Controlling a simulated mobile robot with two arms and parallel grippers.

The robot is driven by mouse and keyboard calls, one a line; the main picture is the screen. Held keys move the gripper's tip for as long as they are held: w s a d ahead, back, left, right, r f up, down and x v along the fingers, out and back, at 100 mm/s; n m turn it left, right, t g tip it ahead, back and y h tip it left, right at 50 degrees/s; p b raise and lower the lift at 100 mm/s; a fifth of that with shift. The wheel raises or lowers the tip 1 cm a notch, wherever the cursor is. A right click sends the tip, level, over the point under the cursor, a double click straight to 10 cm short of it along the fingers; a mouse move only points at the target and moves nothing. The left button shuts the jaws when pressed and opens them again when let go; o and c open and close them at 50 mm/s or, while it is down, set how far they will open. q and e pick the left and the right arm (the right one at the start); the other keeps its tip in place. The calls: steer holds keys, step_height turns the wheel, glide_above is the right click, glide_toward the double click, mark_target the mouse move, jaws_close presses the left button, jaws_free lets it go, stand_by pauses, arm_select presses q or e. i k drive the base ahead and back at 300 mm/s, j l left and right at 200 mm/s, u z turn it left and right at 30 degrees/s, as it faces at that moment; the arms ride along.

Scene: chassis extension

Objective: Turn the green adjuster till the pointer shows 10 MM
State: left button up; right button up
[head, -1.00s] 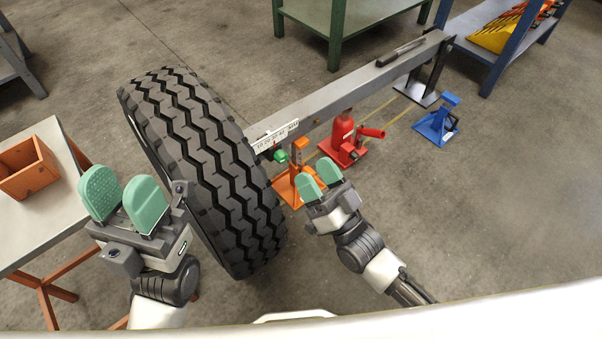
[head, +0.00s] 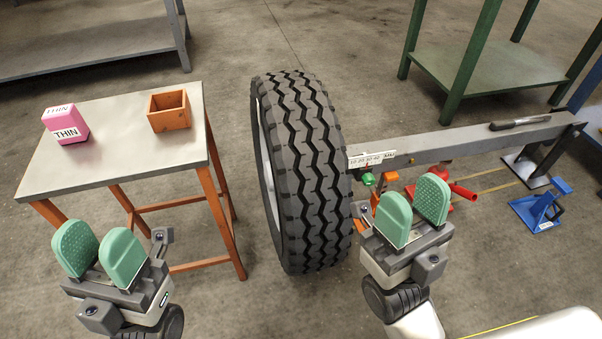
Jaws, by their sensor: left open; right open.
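The green adjuster (head: 368,179) is a small green knob under the near end of the grey beam, just right of the big tire. Above it a white scale (head: 371,160) with numbers and MM is fixed on the beam; a small red mark shows at its lower edge, but its exact reading is too small to tell. My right gripper (head: 418,207) is open and empty, below and right of the adjuster, apart from it as far as I can tell. My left gripper (head: 99,250) is open and empty at the lower left, in front of the table.
The large black tire (head: 302,170) stands left of the beam (head: 450,143). A table (head: 110,158) at left carries a pink THIN box (head: 65,124) and an orange bin (head: 169,110). A red jack (head: 462,191), orange stand (head: 390,177) and blue stand (head: 540,208) are around the beam.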

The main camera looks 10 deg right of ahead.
mark_target(367, 179)
steer(key=i+l+u, duration=0.1)
steer(key=l+u, duration=1.5)
steer(key=u, duration=0.15)
steer(key=k+l, duration=0.1)
steer(key=l, duration=0.35)
steer(key=k+l+u, duration=0.1)
steer(key=l, duration=0.3)
steer(key=k+l, duration=0.2)
steer(key=l, duration=0.25)
steer(key=k+l+u, duration=0.1)
steer(key=l, duration=0.3)
